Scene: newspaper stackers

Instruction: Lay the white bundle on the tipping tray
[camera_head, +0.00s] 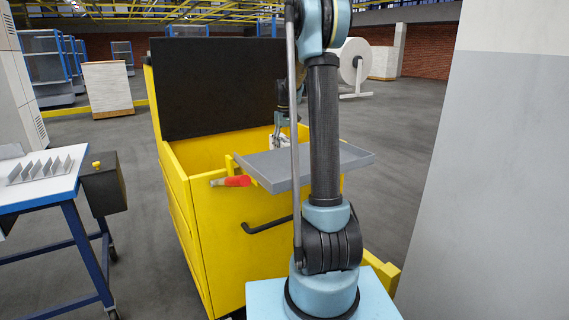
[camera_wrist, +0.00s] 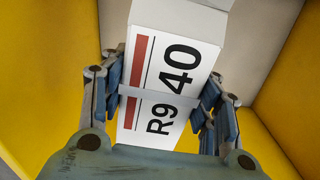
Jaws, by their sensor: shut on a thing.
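The white bundle (camera_wrist: 172,70) carries a label reading "R9 40" with a red stripe and has a pale band around it. My gripper (camera_wrist: 163,92) is shut on it, with blue fingers along both its sides. In the head view my gripper (camera_head: 281,138) is small and partly hidden by my arm, just beyond the tipping tray. Only a little white of the bundle shows there. The grey tipping tray (camera_head: 350,156) hangs at the near side of the yellow bin. Its visible top looks bare, but my arm covers its middle.
The yellow bin (camera_head: 215,235) has a black back panel (camera_head: 215,88) and a red handle (camera_head: 231,181) beside the tray. Yellow walls flank the bundle in the wrist view. A blue-legged table (camera_head: 45,190) stands left, and a grey-white pillar (camera_head: 510,180) right.

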